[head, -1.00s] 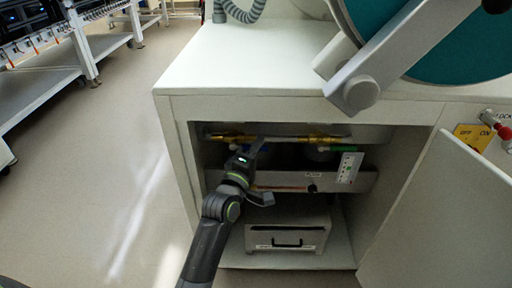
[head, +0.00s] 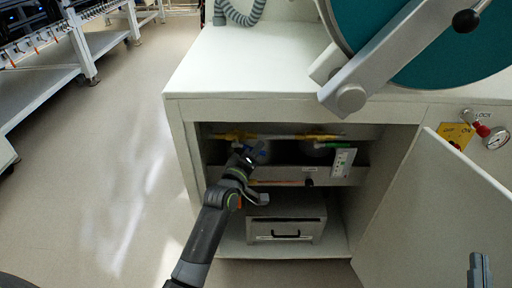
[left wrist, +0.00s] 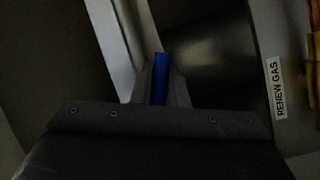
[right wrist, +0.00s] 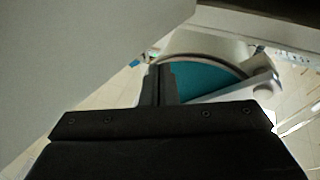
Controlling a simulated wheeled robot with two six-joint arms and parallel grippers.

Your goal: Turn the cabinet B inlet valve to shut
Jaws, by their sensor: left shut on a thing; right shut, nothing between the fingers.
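Inside the open cabinet (head: 190,150), a brass-yellow pipe line (head: 285,136) runs under the bench top. A blue handle shows between my left fingers in the left wrist view (left wrist: 160,80); in the head view it is small and partly hidden. My left gripper (head: 245,156) is inside the opening and shut on this blue handle. A green handle (head: 330,145) sits further right on the line. I cannot read which valve is the cabinet B inlet. My right gripper (right wrist: 158,85) is shut and empty, outside the cabinet near the open door.
The open cabinet door (head: 440,215) stands at the right. A grey drawer box (head: 286,218) sits below, under a panel with a white-green gauge card (head: 343,162). A "RENEW GAS" label (left wrist: 276,88) is in the left wrist view. A teal disc (head: 420,40) overhangs the bench.

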